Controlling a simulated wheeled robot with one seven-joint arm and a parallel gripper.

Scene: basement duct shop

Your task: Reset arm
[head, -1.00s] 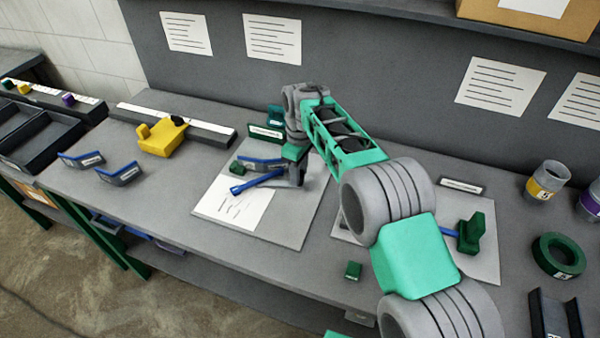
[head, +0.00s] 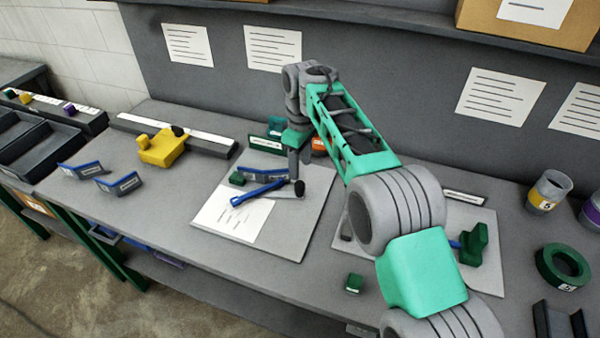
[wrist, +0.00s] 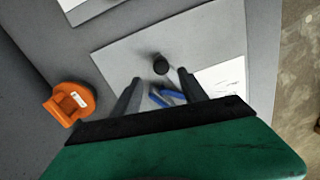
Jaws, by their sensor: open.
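My gripper (wrist: 157,84) is open and empty in the wrist view, its two grey fingers spread above a grey board. In the head view my gripper (head: 296,165) points down over the back of the board (head: 290,235), partly hidden by my own arm. A blue-handled tool (head: 258,192) lies on the board just below and in front of it, and its dark round end (wrist: 160,64) shows ahead of the fingers in the wrist view. A white sheet (head: 235,215) lies on the same board.
An orange object (wrist: 70,102) stands near the board. A yellow block (head: 160,150), blue-edged holders (head: 118,183), a small green cube (head: 354,283), a green bracket (head: 474,244) and a green ring (head: 563,266) stand on the bench. The shelf edge (head: 380,15) runs above.

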